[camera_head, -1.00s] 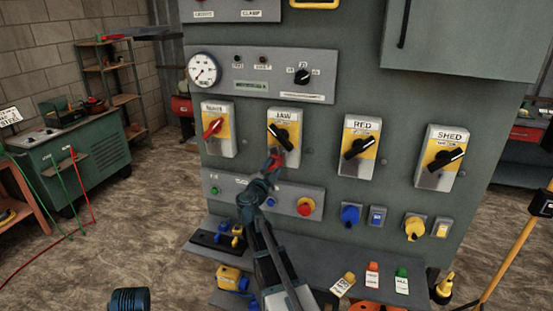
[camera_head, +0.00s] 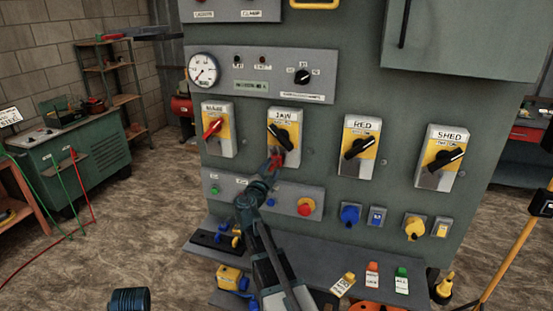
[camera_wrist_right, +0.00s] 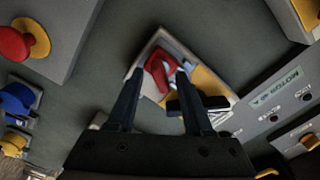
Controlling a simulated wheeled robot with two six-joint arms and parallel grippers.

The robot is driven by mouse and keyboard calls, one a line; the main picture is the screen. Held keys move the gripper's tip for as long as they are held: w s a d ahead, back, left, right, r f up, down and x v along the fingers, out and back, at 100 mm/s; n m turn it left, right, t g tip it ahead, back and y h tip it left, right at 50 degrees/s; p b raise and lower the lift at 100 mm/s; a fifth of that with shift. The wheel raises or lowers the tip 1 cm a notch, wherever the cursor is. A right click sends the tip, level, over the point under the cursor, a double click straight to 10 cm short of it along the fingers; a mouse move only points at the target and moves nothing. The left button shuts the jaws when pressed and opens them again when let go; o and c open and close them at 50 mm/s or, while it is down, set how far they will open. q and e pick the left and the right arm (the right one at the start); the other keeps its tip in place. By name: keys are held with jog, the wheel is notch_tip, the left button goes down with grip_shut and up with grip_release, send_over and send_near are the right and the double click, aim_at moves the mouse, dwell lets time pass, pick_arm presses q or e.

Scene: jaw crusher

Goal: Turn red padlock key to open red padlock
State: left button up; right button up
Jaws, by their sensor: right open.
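The red padlock (camera_head: 278,159) is at the lower part of the JAW switch (camera_head: 284,122). In the right wrist view the red padlock (camera_wrist_right: 157,70) lies between the two fingertips, against the light switch plate. My right gripper (camera_head: 271,168) is at the padlock, its jaws apart on either side of it. In the right wrist view the open gripper (camera_wrist_right: 161,76) shows both dark fingers. I cannot make out the key; the fingers and the padlock body may hide it. My left gripper is not in view.
The MAIN switch (camera_head: 216,128) with a red handle is to the left. The FEED switch (camera_head: 361,143) and SHED switch (camera_head: 442,158) are to the right. A button panel (camera_head: 285,202) with a red knob sits below. A grey shelf (camera_head: 330,258) holds tags and padlocks.

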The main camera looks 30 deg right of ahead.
jog(key=v, duration=0.7)
dwell(0.9)
dwell(0.3)
jog(key=s+a+f+n+g+y, duration=0.3)
jog(key=s+a+f+n, duration=0.25)
jog(key=a+f, duration=0.3)
jog(key=s+a+f+n+g+y, duration=0.4)
jog(key=s+a+f+n, duration=0.1)
jog(key=a+f+n, duration=0.3)
jog(key=s+a+f+n+g+y, duration=0.2)
jog(key=s+a+n, duration=0.3)
jog(key=s+a, duration=0.2)
jog(key=s+a+f+n+g+y, duration=0.3)
jog(key=s+a+n, duration=0.3)
jog(key=a, duration=0.4)
jog(key=shift+s+a+f, duration=0.2)
jog(key=shift+s+a, duration=0.1)
jog(key=shift+s, duration=0.35)
